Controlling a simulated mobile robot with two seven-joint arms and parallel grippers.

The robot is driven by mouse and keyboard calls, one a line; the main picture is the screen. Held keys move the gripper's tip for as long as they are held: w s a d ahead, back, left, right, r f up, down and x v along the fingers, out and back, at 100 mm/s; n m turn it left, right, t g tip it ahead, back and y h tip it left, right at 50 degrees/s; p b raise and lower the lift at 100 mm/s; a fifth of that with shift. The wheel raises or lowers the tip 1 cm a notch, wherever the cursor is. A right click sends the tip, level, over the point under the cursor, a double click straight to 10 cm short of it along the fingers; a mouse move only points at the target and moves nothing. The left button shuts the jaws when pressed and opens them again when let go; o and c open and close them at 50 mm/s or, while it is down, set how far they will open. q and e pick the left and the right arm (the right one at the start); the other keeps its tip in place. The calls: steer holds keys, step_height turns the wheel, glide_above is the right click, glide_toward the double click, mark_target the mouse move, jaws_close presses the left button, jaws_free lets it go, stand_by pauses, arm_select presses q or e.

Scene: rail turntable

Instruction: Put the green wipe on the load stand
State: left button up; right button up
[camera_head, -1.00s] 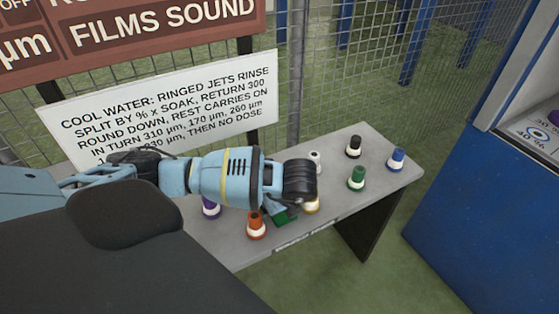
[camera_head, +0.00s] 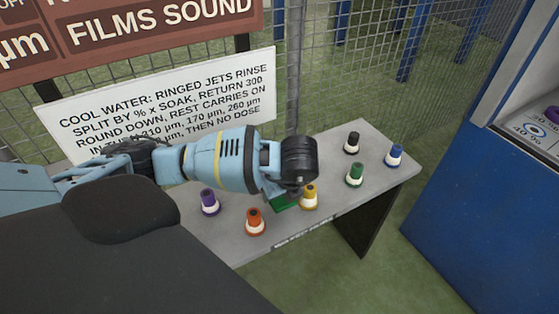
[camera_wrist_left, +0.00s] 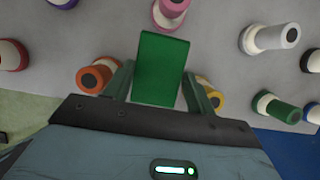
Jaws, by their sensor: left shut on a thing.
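The green wipe (camera_wrist_left: 162,65) is a flat green block. In the left wrist view it sits between the two fingers of my left gripper (camera_wrist_left: 158,78), which is shut on it. In the head view, part of the wipe (camera_head: 284,203) shows below my left gripper (camera_head: 287,197), between the orange and yellow cones; my wrist hides the fingers. It is over the grey table, and I cannot tell how high. I cannot pick out a load stand by name. My right gripper is not in view.
A blue cabinet (camera_head: 465,220) stands at right. A mesh fence and signs are behind.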

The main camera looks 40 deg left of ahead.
arm_select(q)
steer(key=shift+r, duration=2.55)
